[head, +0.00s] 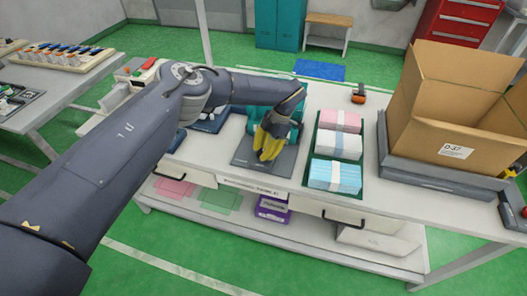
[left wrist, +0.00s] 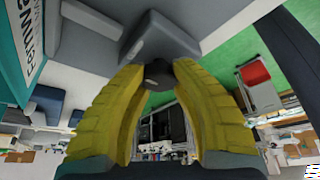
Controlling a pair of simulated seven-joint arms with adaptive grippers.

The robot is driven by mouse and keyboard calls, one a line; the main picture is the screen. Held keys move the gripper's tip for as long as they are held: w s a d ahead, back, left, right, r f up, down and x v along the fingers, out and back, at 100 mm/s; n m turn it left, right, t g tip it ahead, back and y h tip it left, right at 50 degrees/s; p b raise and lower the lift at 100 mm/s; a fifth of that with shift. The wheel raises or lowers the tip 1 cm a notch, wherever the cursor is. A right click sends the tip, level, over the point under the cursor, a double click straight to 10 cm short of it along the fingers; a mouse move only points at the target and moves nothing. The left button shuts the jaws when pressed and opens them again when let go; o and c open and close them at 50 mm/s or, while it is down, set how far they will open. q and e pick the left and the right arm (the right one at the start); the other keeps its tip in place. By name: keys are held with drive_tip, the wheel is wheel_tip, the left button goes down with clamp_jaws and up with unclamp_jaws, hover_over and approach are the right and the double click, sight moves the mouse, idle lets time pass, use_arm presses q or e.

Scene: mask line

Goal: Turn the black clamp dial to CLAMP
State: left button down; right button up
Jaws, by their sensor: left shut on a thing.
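My left gripper (head: 268,145) reaches down with yellow fingers over a dark grey plate (head: 245,155) in front of a teal machine (head: 256,115). In the left wrist view the yellow fingers (left wrist: 158,75) are shut on the black clamp dial (left wrist: 158,76), a small dark round knob on a grey block (left wrist: 155,35). The dial is hidden by the fingers in the head view. I cannot read the dial's setting or any CLAMP mark. My right gripper is not in view.
A green tray (head: 313,178) with pink, white and blue mask stacks is right of the gripper. An open cardboard box (head: 440,105) stands farther right. A small orange and black item (head: 358,95) lies at the back.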

use_arm(q)
drive_tip(key=c, duration=0.9)
unclamp_jaws()
drive_tip(key=v, duration=1.2)
